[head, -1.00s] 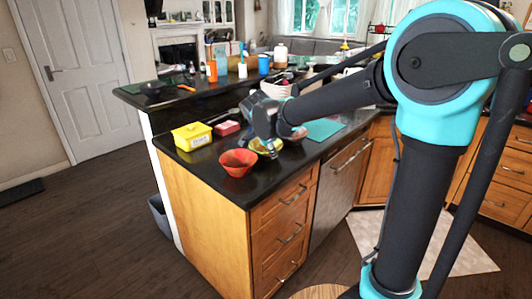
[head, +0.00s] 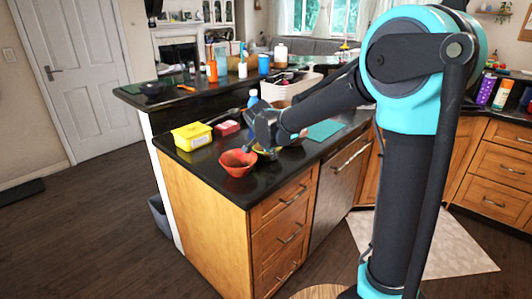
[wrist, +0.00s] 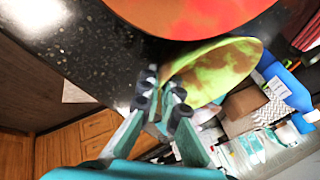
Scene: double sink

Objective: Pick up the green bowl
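The green bowl, mottled with yellow and red, shows in the wrist view (wrist: 222,62) just ahead of my fingers. In the head view it is mostly hidden behind my gripper (head: 268,146). My gripper (wrist: 162,88) has its two fingers apart, with the bowl's near rim at or between the fingertips. I cannot tell whether they touch it. The bowl stands on the black counter, close beside an orange-red bowl (head: 238,163), which also fills the top of the wrist view (wrist: 190,14).
A teal mat (head: 325,130) lies to the right. The counter's front edge is near.

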